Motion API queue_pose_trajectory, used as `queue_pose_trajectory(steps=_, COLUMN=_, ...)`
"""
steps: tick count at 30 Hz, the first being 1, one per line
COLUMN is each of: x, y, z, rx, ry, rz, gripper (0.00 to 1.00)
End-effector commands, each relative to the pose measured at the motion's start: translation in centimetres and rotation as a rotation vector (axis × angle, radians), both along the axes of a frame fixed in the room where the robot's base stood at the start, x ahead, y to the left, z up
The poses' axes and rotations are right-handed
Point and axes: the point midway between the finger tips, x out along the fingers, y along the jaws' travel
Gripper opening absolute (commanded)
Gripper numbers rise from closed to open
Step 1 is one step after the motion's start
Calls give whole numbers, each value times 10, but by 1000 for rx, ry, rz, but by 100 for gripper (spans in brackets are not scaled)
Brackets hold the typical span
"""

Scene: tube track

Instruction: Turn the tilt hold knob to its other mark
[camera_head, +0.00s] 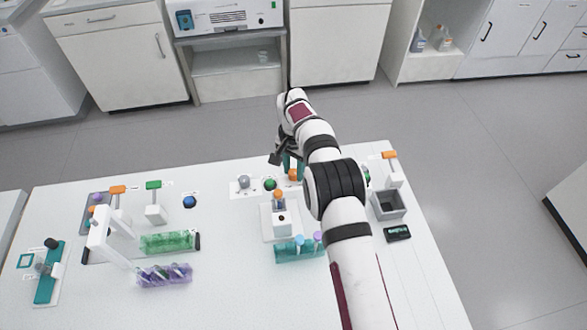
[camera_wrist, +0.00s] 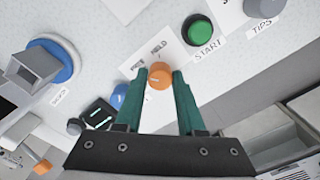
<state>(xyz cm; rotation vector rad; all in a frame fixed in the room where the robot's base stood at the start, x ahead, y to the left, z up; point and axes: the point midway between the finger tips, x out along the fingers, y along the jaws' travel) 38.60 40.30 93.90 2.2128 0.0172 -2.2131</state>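The orange knob (camera_wrist: 159,76) sits on a white label card, its lettering partly covered and hard to read. A pale line shows on the knob's face; I cannot tell for sure which mark it points to. My gripper (camera_wrist: 159,82) has its two green fingers on either side of the knob, with a narrow gap showing on each side. In the head view the knob (camera_head: 294,174) shows just below my gripper (camera_head: 290,163), partly hidden by the fingers and arm.
A green START button (camera_wrist: 201,33) and a grey TIPS knob (camera_wrist: 264,6) stand beside it. A blue knob (camera_wrist: 119,96) and a dark display (camera_wrist: 98,113) are on the other side. In the head view a tube rack (camera_head: 298,250) and a grey bin (camera_head: 388,205) stand nearby.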

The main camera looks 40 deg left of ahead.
Motion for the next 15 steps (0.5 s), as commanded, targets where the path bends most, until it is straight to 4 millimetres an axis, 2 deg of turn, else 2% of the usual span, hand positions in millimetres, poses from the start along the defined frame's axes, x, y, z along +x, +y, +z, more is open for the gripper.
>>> queue_pose_trajectory(steps=1, x=0, y=0, z=0, rx=0, ry=0, rz=0, gripper=49)
queue_pose_trajectory(steps=4, x=0, y=0, z=0, rx=0, ry=0, rz=-1, gripper=66)
queue_pose_trajectory(steps=12, x=0, y=0, z=0, rx=1, ry=0, rz=-1, gripper=66)
queue_pose_trajectory(steps=15, x=0, y=0, z=8, rx=1, ry=-1, rz=-2, gripper=66)
